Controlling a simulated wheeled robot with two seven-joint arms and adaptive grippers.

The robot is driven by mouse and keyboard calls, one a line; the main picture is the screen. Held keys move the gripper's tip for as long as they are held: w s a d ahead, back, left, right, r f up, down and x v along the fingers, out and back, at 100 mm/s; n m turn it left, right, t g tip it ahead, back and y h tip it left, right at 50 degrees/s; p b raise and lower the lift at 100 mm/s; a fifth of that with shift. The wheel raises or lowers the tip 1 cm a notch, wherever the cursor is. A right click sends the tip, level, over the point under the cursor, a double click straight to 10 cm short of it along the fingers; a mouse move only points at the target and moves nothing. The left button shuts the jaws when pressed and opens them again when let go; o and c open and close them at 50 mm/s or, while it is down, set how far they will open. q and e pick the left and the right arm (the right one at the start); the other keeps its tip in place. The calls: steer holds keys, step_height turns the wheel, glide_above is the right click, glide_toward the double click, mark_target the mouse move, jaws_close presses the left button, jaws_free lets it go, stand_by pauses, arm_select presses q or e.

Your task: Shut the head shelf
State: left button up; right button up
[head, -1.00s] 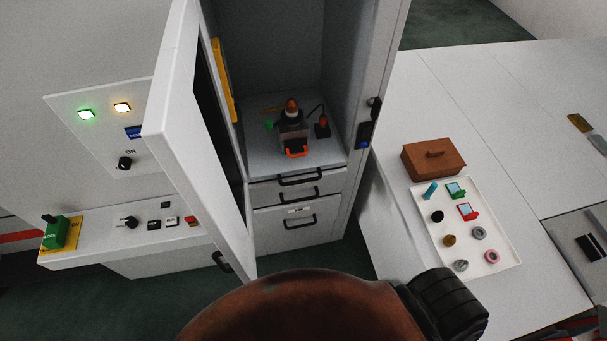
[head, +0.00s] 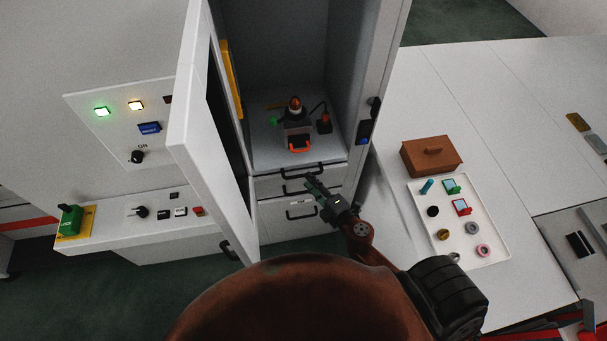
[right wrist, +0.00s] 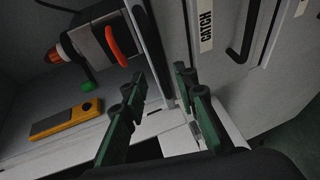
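The pull-out shelf (head: 263,150) is inside the tall white cabinet. It carries a grey device with an orange handle (head: 299,145) and has a black bar handle (head: 301,172) on its front. My right gripper (head: 314,185) is just in front of the shelf and drawer fronts, below the shelf handle. In the right wrist view its green fingers (right wrist: 165,105) are apart, and the shelf edge and a dark bar lie just beyond them. I cannot tell whether they touch anything. How far out the shelf stands is hard to tell. My left gripper is not in view.
The cabinet door (head: 192,110) stands open on the left. A control panel (head: 118,115) is at left. At right a table holds a brown box (head: 431,155) and a white tray (head: 503,240).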

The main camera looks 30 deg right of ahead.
steer(key=shift+x, duration=2.35)
jaws_close()
